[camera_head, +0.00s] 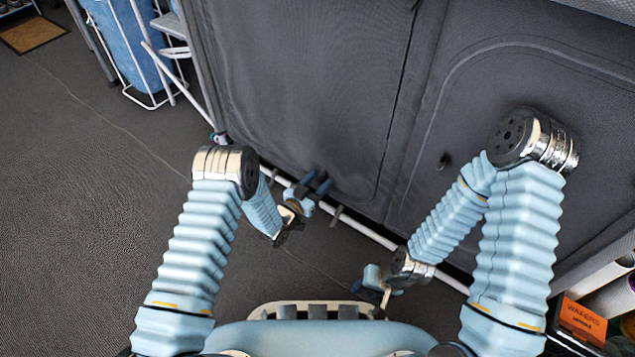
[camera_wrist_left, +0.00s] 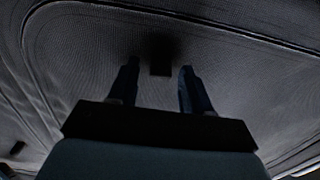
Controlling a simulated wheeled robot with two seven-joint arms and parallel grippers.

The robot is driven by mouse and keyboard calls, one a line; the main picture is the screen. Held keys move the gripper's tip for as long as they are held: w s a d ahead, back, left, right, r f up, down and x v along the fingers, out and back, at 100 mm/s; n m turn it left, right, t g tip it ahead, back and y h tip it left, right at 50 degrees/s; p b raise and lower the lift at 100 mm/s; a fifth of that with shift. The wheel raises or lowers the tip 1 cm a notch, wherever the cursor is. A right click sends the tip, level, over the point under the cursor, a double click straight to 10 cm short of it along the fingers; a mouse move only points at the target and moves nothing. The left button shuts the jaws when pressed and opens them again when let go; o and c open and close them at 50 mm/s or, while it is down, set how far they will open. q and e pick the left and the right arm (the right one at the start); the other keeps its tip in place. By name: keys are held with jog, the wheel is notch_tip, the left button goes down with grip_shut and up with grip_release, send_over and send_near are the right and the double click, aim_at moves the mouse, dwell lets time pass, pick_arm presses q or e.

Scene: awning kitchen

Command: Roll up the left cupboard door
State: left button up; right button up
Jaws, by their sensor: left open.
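The left cupboard door (camera_head: 300,80) is a dark grey fabric panel hanging down in the head view, with a rounded seam at its lower corner. My left gripper (camera_head: 319,182) is at the door's lower edge, fingers towards the fabric. In the left wrist view the left gripper (camera_wrist_left: 158,76) is open, its two fingers apart. A small dark tab (camera_wrist_left: 161,69) shows between the fingertips against the fabric, not visibly gripped. In the head view this tab is not clearly seen behind the gripper. My right gripper (camera_head: 378,287) is low, in front of the right door; its fingers are unclear.
The right cupboard door (camera_head: 510,75) hangs beside it, with a small dark tab (camera_head: 443,161). A white rail (camera_head: 360,229) runs along the cupboard's foot. A white rack with a blue bag (camera_head: 138,45) stands at upper left. An orange box (camera_head: 581,322) is at lower right. Left floor is clear.

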pick_arm(q)
grip_shut()
